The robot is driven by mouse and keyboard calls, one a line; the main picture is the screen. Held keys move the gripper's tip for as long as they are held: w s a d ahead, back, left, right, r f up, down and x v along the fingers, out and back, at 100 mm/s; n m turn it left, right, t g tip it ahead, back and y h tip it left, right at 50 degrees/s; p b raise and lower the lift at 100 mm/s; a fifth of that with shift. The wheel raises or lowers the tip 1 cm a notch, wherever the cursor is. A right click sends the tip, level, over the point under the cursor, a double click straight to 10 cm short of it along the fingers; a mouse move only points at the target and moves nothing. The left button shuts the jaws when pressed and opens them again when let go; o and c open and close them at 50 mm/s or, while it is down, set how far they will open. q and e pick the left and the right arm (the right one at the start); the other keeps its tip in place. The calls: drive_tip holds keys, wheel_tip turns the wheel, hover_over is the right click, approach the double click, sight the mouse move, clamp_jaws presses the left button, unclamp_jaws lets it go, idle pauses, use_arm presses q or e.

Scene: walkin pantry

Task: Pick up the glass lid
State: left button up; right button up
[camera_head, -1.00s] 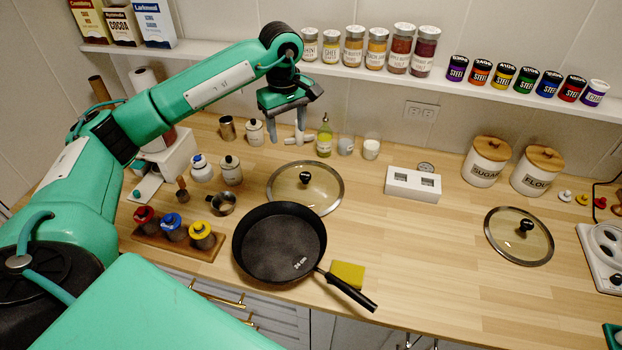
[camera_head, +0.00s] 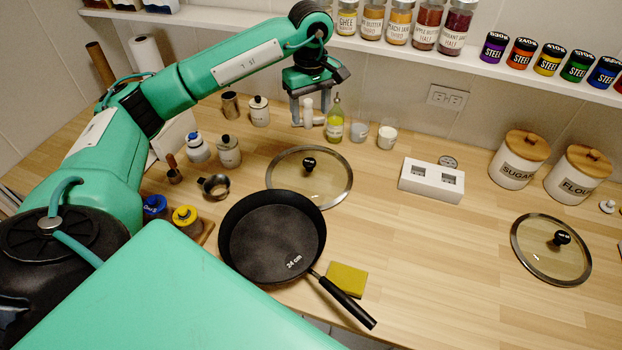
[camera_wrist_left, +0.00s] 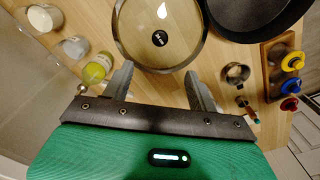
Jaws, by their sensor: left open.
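One glass lid (camera_head: 325,183) with a steel rim and black knob lies on the counter behind the black frying pan (camera_head: 262,243), close to the pan's rim. It also shows in the left wrist view (camera_wrist_left: 180,22), just beyond the fingertips. A second glass lid (camera_head: 566,262) lies flat at the right of the counter. My left gripper (camera_head: 308,122) is open and empty, above the back of the counter, behind the nearer lid. The left wrist view shows its two fingers (camera_wrist_left: 160,80) spread apart. My right gripper is not in view.
A green-yellow bottle (camera_head: 335,126) and small cups stand by the left gripper. A white two-slot block (camera_head: 431,181) stands right of the lid. A yellow sponge (camera_head: 347,280) lies by the pan handle. A jar shelf (camera_head: 400,52) runs above. The counter between block and right lid is clear.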

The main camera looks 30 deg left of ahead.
use_arm(q)
wheel_tip(320, 180, down, 3)
drive_tip(key=b, duration=0.2)
drive_tip(key=p, duration=0.3)
hover_over(309, 161)
drive_tip(key=f, duration=0.8)
drive_tip(key=shift+d, duration=0.3)
drive_tip(key=shift+s+f+p, duration=0.1)
drive_tip(key=shift+f+p, duration=0.35)
drive_tip(key=shift+f, duration=0.1)
drive_tip(key=f, duration=0.1)
drive_tip(key=f+p, duration=0.1)
drive_tip(key=f, duration=0.1)
drive_tip(key=shift+a+f+p, duration=0.2)
drive_tip(key=shift+a+p, duration=0.05)
drive_tip(key=shift+p, duration=0.15)
drive_tip(key=shift+f, duration=0.5)
clamp_jaws()
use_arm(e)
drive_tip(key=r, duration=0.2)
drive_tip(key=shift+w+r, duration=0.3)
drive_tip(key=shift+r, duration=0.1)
